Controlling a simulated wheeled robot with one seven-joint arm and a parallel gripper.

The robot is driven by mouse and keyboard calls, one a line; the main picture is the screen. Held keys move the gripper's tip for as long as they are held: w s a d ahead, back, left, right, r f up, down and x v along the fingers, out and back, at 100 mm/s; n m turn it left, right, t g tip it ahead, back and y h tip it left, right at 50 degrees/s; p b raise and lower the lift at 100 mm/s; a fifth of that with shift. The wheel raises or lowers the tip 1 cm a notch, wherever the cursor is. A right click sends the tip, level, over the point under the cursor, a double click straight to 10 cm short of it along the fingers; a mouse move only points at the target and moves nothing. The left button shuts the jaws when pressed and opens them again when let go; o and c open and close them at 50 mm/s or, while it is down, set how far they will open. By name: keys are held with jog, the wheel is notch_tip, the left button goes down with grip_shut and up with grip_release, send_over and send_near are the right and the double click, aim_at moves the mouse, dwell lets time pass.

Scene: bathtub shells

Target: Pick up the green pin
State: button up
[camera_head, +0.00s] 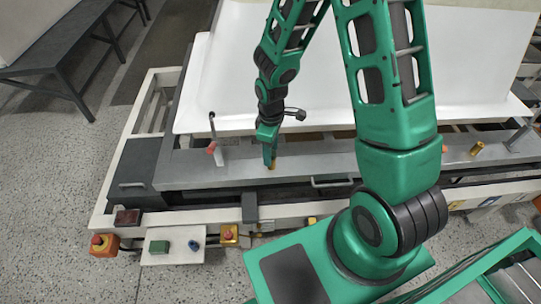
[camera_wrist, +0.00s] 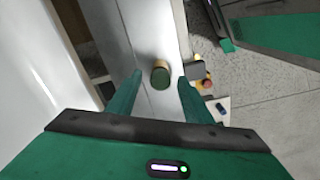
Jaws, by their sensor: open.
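A short round pin with a dark green top and a yellowish lower part (camera_wrist: 160,75) stands on the grey metal ledge. In the wrist view it lies between my two fingertips, with a gap on each side. My gripper (camera_wrist: 160,80) is open and points down over the ledge. In the head view my gripper (camera_head: 269,158) is low over the ledge, and a yellowish bit of the pin (camera_head: 272,166) shows at its tip. The fingers hide most of the pin there, and I cannot tell how deep it sits between them.
A large white bathtub shell (camera_head: 330,80) lies behind the ledge (camera_head: 330,166). A red-based clamp (camera_head: 214,151) stands left of my gripper, and another yellow pin (camera_head: 477,148) stands far right. Buttons and boxes (camera_head: 174,246) line the front. A dark bench (camera_head: 60,62) is at upper left.

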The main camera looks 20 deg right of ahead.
jog(key=shift+f, duration=1.6)
jog(key=shift+c, duration=0.5)
jog(key=c, duration=1)
jog(key=shift+r, duration=0.2)
